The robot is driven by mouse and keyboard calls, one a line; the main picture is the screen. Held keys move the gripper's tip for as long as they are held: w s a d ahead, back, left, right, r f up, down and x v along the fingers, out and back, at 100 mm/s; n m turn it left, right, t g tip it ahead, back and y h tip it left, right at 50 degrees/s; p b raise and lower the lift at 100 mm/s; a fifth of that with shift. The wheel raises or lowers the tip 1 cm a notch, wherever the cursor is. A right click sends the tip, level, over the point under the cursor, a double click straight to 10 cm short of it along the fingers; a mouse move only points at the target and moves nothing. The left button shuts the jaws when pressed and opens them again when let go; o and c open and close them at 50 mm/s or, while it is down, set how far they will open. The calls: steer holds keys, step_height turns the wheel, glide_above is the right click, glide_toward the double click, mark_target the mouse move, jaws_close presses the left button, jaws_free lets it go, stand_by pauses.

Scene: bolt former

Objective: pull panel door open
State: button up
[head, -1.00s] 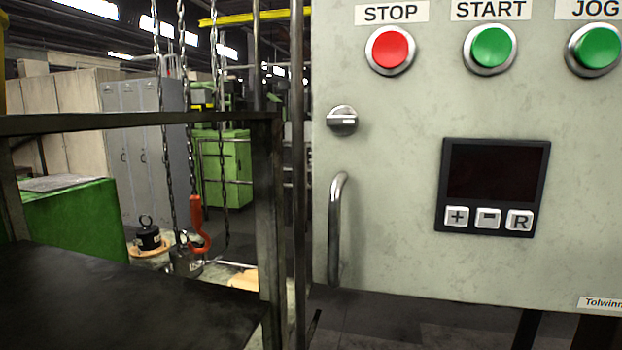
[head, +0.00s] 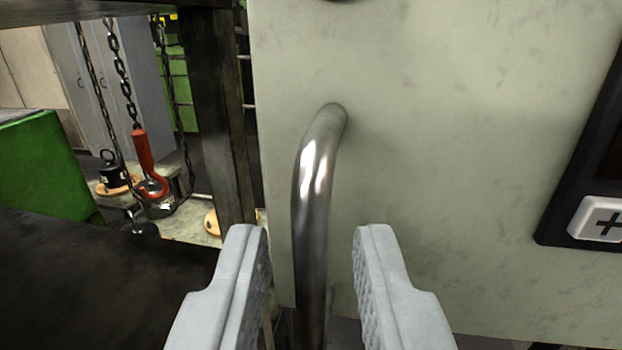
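The panel door (head: 450,120) is pale grey-green and fills the right of the head view. I see no gap at its visible left edge. Its metal bar handle (head: 313,190) stands upright near that left edge; its lower end runs out of the picture. My gripper (head: 310,240) is open, with one grey finger on each side of the handle's lower part. A gap shows between the handle and each finger, so I see no contact.
A dark display with a plus button (head: 600,218) is on the panel at the right. A dark metal post (head: 218,120) and a dark tabletop (head: 90,285) lie left of the door. Chains with a red hook (head: 148,165) hang further back.

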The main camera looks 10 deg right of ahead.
steer(key=shift+w+d, duration=0.15)
steer(key=shift+w, duration=0.75)
jaws_close()
